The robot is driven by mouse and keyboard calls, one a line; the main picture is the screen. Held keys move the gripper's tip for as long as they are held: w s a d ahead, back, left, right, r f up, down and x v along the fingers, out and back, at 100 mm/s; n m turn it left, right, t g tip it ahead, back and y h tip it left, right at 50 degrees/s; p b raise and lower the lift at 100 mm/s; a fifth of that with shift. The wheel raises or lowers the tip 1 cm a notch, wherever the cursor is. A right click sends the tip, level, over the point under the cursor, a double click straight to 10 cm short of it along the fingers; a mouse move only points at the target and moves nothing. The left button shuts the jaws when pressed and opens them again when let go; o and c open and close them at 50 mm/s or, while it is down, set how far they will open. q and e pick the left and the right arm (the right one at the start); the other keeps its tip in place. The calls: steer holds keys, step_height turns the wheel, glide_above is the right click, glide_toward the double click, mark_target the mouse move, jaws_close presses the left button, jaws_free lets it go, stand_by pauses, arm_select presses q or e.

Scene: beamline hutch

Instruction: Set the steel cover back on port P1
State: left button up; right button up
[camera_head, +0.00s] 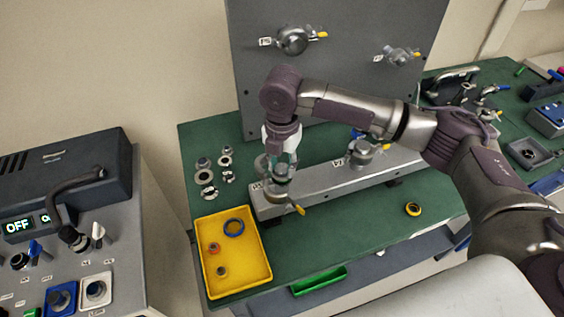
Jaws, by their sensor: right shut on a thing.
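My right gripper (281,163) comes down over the left end of the grey rail (312,192). It is shut on a small steel piece, seemingly the steel cover (280,172), mostly hidden by the fingers. Directly beneath is the left port on the rail (279,190), with a yellow-handled clamp (299,209) sticking out toward the front. A small label beside this port is too small to read surely. I cannot tell whether the cover touches the port. My left gripper is out of view.
A yellow tray (236,282) holding rings stands in front left of the rail. Loose steel fittings (205,177) lie behind it. Another clamped port (361,152) is farther right on the rail. A grey upright panel (340,75) rises behind. A yellow-black ring (413,209) lies on the green bench.

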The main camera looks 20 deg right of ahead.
steer(key=o, duration=1.2)
steer(key=shift+o, duration=0.2)
